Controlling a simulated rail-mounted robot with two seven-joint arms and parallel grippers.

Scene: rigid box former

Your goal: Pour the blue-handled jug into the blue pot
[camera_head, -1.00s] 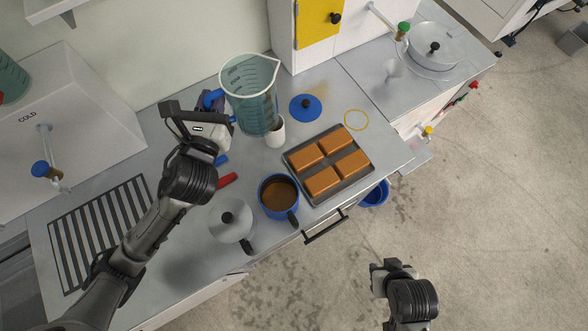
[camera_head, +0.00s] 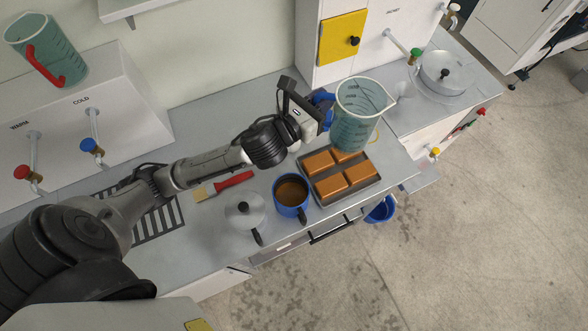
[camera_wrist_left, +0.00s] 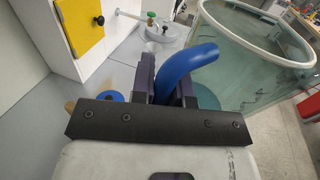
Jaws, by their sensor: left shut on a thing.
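The blue-handled jug (camera_head: 352,125) is a clear, greenish measuring jug with a spout at its right rim. My left gripper (camera_head: 321,108) is shut on its blue handle and holds it roughly upright above the far side of the bun tray. In the left wrist view the handle (camera_wrist_left: 186,70) sits between the fingers, with the jug wall (camera_wrist_left: 250,75) to the right. The blue pot (camera_head: 303,207) stands open near the counter's front edge, with brown contents and a black handle. It is in front and to the left of the jug. My right gripper is out of view.
The dark tray (camera_head: 352,200) with several brown blocks lies right of the pot. A grey lidded pot (camera_head: 245,212) stands close on its left. A red-handled brush (camera_head: 232,180) lies behind. A red-handled jug (camera_head: 45,50) stands on the tap unit. A blue lid (camera_wrist_left: 113,96) shows in the wrist view.

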